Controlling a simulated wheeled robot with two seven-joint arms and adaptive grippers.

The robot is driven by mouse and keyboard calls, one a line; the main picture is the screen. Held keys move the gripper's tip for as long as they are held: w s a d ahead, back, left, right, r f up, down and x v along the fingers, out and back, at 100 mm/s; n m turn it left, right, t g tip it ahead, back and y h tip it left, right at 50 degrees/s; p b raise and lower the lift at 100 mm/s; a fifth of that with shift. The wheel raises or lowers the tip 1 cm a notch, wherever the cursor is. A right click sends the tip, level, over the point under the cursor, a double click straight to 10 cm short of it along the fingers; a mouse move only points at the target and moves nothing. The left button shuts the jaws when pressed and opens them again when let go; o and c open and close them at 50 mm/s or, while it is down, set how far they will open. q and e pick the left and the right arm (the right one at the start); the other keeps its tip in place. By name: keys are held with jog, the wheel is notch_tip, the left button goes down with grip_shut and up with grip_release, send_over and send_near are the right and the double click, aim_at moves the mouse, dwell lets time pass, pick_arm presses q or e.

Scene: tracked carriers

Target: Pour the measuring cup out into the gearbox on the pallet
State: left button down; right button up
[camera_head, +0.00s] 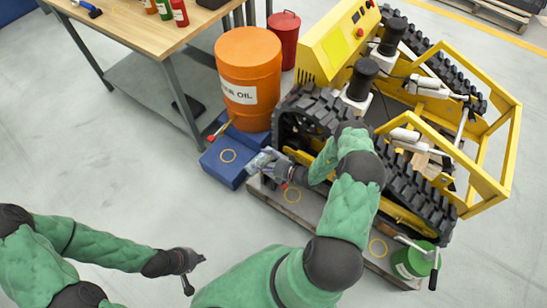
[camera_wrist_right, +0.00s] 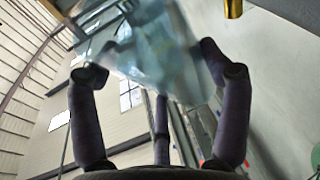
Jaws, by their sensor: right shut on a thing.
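The clear measuring cup (camera_head: 262,160) is in my right gripper (camera_head: 276,167), over the front left end of the pallet and next to the blue box. In the right wrist view the cup (camera_wrist_right: 155,48) is a blurred, bluish see-through shape between the fingers of my right gripper (camera_wrist_right: 160,95). I cannot tell its tilt or its contents. The pallet (camera_head: 335,238) lies under the yellow tracked carrier (camera_head: 400,212). I cannot make out the gearbox clearly; my right arm covers part of that area. My left gripper (camera_head: 192,270) is open and empty above the floor, away from the pallet.
A blue box (camera_head: 226,157) stands on the floor beside an orange oil drum (camera_head: 248,75) and a red bin (camera_head: 284,35). A green can (camera_head: 412,263) stands at the pallet's right end. A workbench (camera_head: 145,25) holds red and green bottles. Floor at left is clear.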

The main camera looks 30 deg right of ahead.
jog(key=shift+d+r+m+t+y, duration=0.35)
jog(key=shift+r+m, duration=0.2)
jog(key=shift+m, duration=0.35)
dwell(3.4)
